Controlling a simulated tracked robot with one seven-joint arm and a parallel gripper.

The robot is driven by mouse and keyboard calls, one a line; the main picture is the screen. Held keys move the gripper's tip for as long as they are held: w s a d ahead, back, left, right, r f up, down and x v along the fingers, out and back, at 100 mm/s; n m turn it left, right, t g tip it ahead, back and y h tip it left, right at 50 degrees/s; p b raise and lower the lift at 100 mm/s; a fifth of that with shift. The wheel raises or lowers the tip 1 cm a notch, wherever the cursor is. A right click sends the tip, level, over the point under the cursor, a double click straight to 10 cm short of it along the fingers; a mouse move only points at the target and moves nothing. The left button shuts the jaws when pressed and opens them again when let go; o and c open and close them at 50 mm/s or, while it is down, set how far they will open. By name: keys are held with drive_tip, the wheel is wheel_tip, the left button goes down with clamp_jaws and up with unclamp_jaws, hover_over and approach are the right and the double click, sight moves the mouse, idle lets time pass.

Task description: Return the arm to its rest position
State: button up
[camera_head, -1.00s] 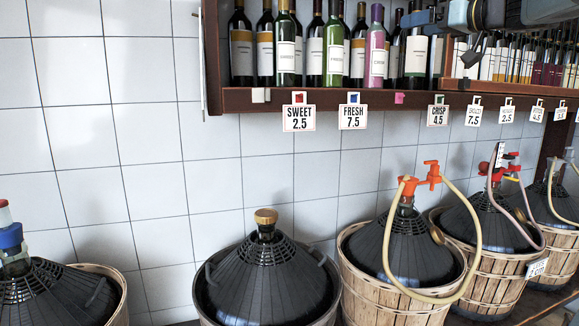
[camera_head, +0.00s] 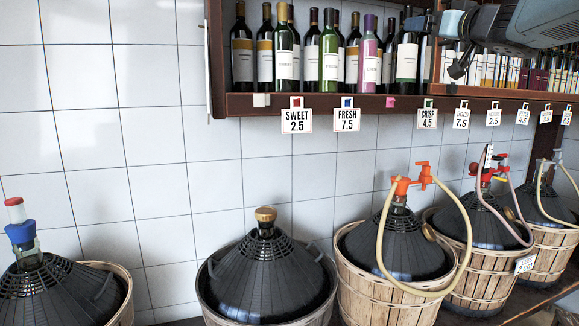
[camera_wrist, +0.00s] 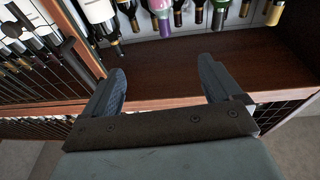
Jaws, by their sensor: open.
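My gripper (camera_wrist: 158,88) is open and empty in the wrist view, its two fingers apart in front of a bare stretch of brown wooden shelf (camera_wrist: 165,70). In the head view my gripper (camera_head: 455,50) hangs at the upper right, in front of the bottle shelf, with my arm running off the top right corner. Nothing is between the fingers.
A wooden shelf (camera_head: 240,104) holds several bottles, with SWEET (camera_head: 297,121) and FRESH (camera_head: 347,119) price tags on its edge. Below stand several demijohns in baskets, one with a cork (camera_head: 265,214), one with an orange tap (camera_head: 412,180). Tiled wall at left is bare.

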drive_tip(key=s+d+f+m+g+h, duration=0.1)
drive_tip(key=s+f+m+g+h, duration=0.25)
drive_tip(key=f, duration=0.55)
drive_tip(key=s+f+m+g+h, duration=0.25)
drive_tip(key=s+f+h, duration=0.25)
drive_tip(key=f, duration=0.5)
drive_tip(key=s+a+f+n+g+y, duration=0.1)
drive_tip(key=s+a+f+g, duration=0.3)
drive_tip(key=s+f, duration=0.4)
drive_tip(key=s+a+f+n+g+y, duration=0.2)
drive_tip(key=s+a+f+g, duration=0.2)
drive_tip(key=s+f, duration=0.5)
wheel_tip(320, 180, down, 5)
drive_tip(key=shift+s+a, duration=0.15)
drive_tip(key=shift+a, duration=0.6)
drive_tip(key=shift+y, duration=0.25)
drive_tip(key=shift+c, duration=0.2)
